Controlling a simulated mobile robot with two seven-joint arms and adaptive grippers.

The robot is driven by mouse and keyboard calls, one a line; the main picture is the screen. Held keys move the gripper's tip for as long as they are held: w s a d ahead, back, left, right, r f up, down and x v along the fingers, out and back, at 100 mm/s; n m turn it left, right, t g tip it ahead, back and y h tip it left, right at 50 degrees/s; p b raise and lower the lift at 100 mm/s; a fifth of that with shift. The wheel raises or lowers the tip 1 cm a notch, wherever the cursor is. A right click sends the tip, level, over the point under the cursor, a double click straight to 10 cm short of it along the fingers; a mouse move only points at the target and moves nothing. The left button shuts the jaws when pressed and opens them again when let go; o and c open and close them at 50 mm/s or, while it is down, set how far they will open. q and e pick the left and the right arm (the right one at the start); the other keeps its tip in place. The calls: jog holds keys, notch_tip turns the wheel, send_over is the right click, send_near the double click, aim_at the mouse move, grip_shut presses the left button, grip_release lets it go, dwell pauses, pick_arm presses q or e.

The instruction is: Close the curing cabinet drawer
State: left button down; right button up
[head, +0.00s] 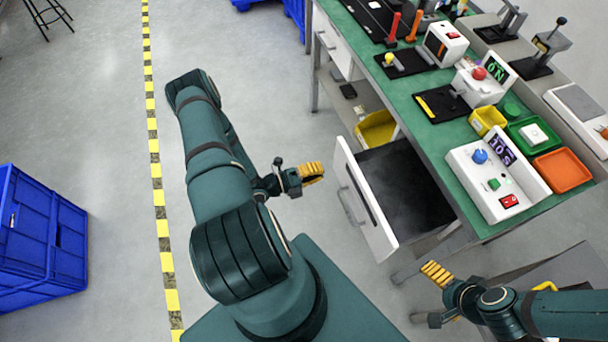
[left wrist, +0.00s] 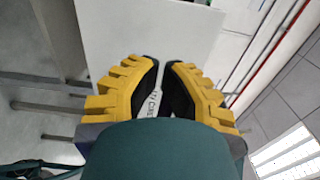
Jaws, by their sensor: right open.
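The curing cabinet drawer is pulled out from under the green bench, with its white front panel (head: 372,222) facing left and its dark interior (head: 398,185) visible. A grey bar handle (head: 350,207) is on the front. My left gripper (head: 314,173) is just left of the drawer front, apart from it and not on the handle. In the left wrist view its yellow fingers (left wrist: 162,68) have a narrow gap, with part of a label and the pale drawer front (left wrist: 155,30) beyond. My right gripper (head: 432,298) is open and empty, below the drawer near the bench leg.
The green bench top (head: 470,140) holds a white control box (head: 478,178), an orange tray (head: 562,170) and several fixtures. A yellow bin (head: 376,130) sits on the lower shelf. A blue crate (head: 40,235) stands at left. The floor left of the drawer is clear.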

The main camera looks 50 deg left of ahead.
aim_at(342, 164)
pick_arm(q)
jog(key=shift+x, duration=3.1)
jog(key=b+x, duration=0.3)
jog(key=x, duration=1.7)
jog(key=shift+w+d+r+b, duration=0.1)
jog(key=shift+w+d+b, duration=0.05)
jog(key=shift+b, duration=0.15)
jog(key=shift+r, duration=0.1)
